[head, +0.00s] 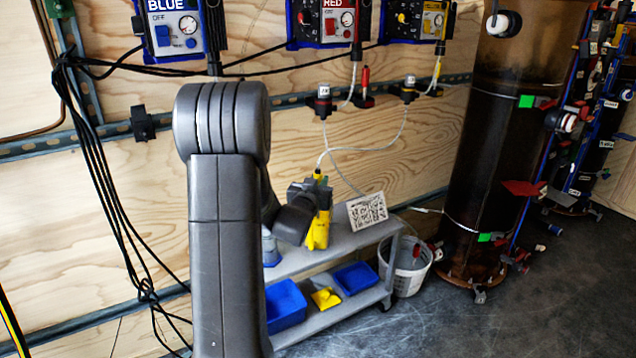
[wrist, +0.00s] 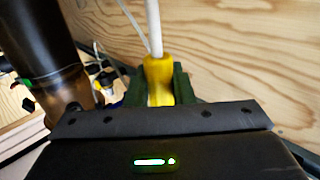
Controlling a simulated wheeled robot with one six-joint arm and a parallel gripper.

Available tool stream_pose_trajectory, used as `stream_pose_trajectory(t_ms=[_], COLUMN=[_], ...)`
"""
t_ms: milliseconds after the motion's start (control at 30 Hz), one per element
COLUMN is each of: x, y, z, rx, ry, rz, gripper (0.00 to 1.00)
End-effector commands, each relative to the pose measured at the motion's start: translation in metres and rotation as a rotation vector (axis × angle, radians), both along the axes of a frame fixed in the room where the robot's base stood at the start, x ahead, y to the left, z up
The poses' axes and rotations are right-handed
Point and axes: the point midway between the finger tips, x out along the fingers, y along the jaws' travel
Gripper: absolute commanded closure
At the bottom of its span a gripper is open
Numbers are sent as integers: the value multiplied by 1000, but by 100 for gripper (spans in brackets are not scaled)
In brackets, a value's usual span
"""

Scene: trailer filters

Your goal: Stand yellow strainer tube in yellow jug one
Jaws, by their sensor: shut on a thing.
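My gripper (head: 314,187) is over the top shelf of the grey cart in the head view. In the wrist view its green fingers (wrist: 160,88) are shut on the yellow strainer tube (wrist: 159,72), with a white hose rising from its top. In the head view the tube's yellow top (head: 318,177) shows at the gripper, below the hose. A yellow body (head: 317,232), which looks like the yellow jug, shows directly below the gripper at the cart top. The gripper hides where they meet, so I cannot tell whether the tube's lower end is inside.
A printed marker board (head: 367,211) stands on the cart (head: 345,243) to the right. A blue-grey jug (head: 269,246) is to the left, partly behind my arm. Blue bins (head: 356,277) sit on the lower shelf. A white bucket (head: 407,268) and a brown column (head: 497,130) stand right.

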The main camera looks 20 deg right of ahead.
Motion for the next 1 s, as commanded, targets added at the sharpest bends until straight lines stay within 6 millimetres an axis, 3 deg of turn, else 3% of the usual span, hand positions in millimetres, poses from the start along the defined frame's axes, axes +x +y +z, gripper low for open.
stream_pose_trajectory(t_ms=[167,200,300,333,733,1000], x=[0,0,0,0,-6,-45], y=[0,0,0,0,6,40], z=[-3,-3,-2,-2,-2,0], rx=[-1,-1,-1,-1,1,1], ry=[-1,-1,-1,-1,1,3], rz=[0,0,0,0,1,3], gripper=[100,75,55,53,53,53])
